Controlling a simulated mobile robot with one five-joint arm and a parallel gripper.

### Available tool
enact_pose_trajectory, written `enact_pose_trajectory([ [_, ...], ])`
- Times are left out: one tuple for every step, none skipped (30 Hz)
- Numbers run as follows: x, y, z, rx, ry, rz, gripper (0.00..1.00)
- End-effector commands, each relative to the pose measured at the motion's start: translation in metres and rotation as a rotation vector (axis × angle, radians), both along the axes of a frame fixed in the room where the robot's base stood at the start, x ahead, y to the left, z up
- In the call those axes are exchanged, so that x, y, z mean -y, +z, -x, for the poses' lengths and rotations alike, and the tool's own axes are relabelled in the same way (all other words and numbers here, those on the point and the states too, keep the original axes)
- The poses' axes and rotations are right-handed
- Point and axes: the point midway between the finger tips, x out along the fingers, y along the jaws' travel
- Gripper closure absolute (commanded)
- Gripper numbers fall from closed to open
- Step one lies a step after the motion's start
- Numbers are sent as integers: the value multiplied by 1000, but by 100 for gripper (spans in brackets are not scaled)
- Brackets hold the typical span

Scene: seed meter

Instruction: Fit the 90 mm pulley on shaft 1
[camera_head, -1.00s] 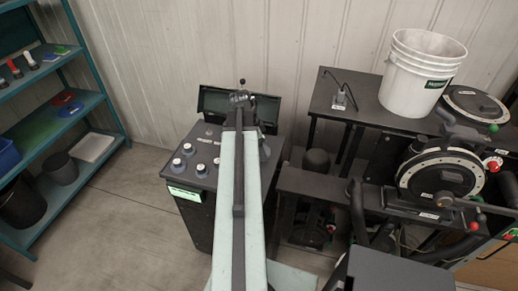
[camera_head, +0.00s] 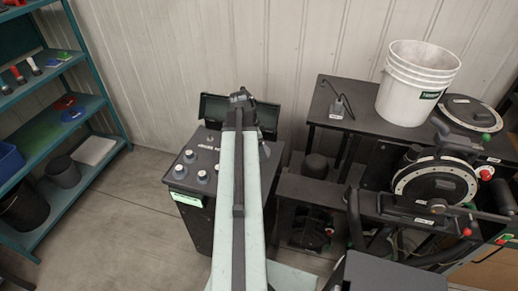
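My arm stretches away from me up the middle of the picture. My gripper (camera_head: 241,97) is at its far end, over the back of a black cabinet and in front of its dark raised panel (camera_head: 213,107). The fingers are too small and dark to tell whether they are open or shut. Several grey round pieces with pale tops, such as this one (camera_head: 180,172), stand on the cabinet top left of my arm. I cannot tell which, if any, is the 90 mm pulley. Shaft 1 cannot be made out. My arm hides part of the cabinet top.
A black bench with a white bucket (camera_head: 418,83) and a machine with a round dial (camera_head: 436,183) stand at the right. A teal shelf unit (camera_head: 88,104) with small parts and bins stands at the left. Grey floor (camera_head: 120,215) is free between shelf and cabinet.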

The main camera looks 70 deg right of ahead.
Motion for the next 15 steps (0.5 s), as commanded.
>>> enact_pose_trajectory([
  [0, 5, 0, 0, 0, 0, 69],
  [0, 6, 0, 0, 0, 0, 69],
  [0, 8, 0, 0, 0, 0, 69],
  [0, 9, 0, 0, 0, 0, 69],
  [0, 10, 0, 0, 0, 0, 69],
  [0, 10, 0, 0, 0, 0, 69],
  [0, 9, 0, 0, 0, 0, 69],
  [0, 9, 0, 0, 0, 0, 69],
  [0, 9, 0, 0, 0, 0, 69],
  [0, 8, 0, 0, 0, 0, 69],
  [0, 8, 0, 0, 0, 0, 69],
  [0, 8, 0, 0, 0, 0, 69],
  [0, 8, 0, 0, 0, 0, 69],
  [0, 6, 0, 0, 0, 0, 69],
  [0, 1, 0, 0, 0, 0, 69],
])
